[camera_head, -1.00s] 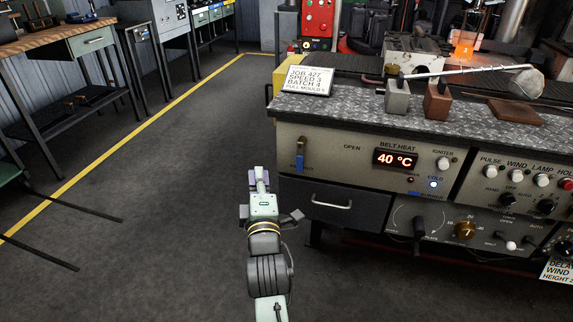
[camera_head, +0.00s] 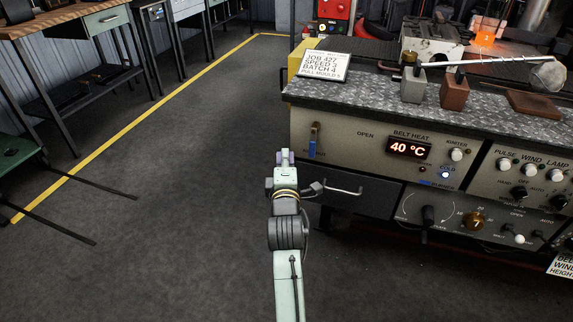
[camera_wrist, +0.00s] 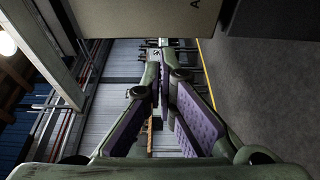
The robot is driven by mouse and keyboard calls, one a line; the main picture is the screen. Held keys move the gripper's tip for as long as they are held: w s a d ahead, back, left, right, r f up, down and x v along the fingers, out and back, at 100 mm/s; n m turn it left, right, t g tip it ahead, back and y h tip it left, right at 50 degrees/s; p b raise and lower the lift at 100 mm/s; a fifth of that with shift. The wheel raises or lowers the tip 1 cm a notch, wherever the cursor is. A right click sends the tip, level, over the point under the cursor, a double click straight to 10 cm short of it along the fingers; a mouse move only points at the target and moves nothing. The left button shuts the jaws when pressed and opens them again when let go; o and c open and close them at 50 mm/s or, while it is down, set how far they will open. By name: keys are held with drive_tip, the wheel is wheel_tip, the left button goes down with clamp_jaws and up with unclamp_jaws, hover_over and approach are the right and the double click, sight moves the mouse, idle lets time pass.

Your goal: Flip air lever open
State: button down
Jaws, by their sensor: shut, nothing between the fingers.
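A beige surface with part of a letter (camera_wrist: 140,18) fills the top of the wrist view. The lever cannot be made out there.
A dark drawer with a bar handle (camera_head: 345,190) is below the panel, right of my gripper. The bench top (camera_head: 350,95) holds a job sign (camera_head: 322,65) and metal blocks. Open floor (camera_head: 190,180) lies to the left, with a yellow line.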

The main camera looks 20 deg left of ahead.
sight(313, 143)
drive_tip(key=w+d+p, duration=0.1)
drive_tip(key=w+d, duration=0.1)
drive_tip(key=w, duration=0.1)
drive_tip(key=shift+d, duration=0.4)
drive_tip(key=shift+w+d, duration=0.1)
drive_tip(key=shift+w, duration=0.05)
drive_tip(key=shift+d+n, duration=0.1)
drive_tip(key=shift+n, duration=0.2)
